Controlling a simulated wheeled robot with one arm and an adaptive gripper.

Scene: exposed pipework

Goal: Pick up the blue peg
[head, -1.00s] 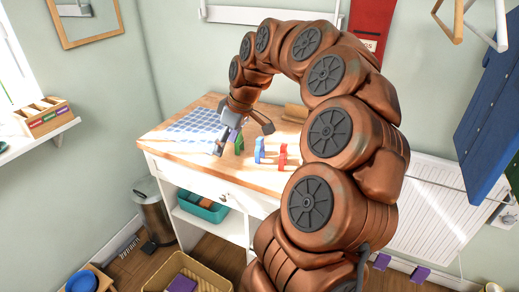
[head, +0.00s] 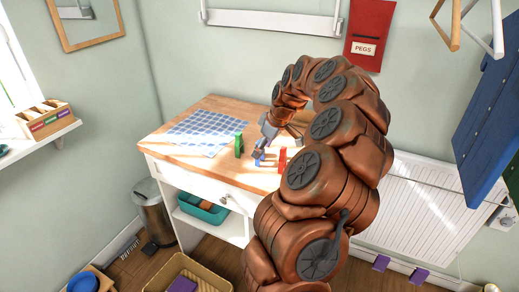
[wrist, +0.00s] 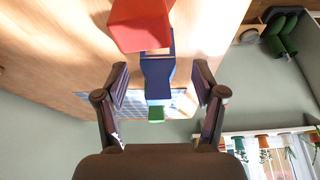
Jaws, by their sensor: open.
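The blue peg (head: 258,161) stands on the wooden tabletop between the green peg (head: 239,145) and the red peg (head: 282,161). My gripper (head: 262,151) is right at the blue peg and partly covers it in the head view. In the wrist view my gripper (wrist: 161,78) is open, and the blue peg (wrist: 158,80) appears between its two fingers, with a gap on both sides. The red peg (wrist: 141,25) is above it in that view and the green peg (wrist: 156,114) below. I cannot tell whether the fingertips reach fully around the blue peg.
A blue checked cloth (head: 204,130) lies on the left of the table (head: 185,153). A red pouch labelled PEGS (head: 371,34) hangs on the wall. A teal bin (head: 201,210) sits on the shelf below. A tan basket (head: 205,278) stands on the floor.

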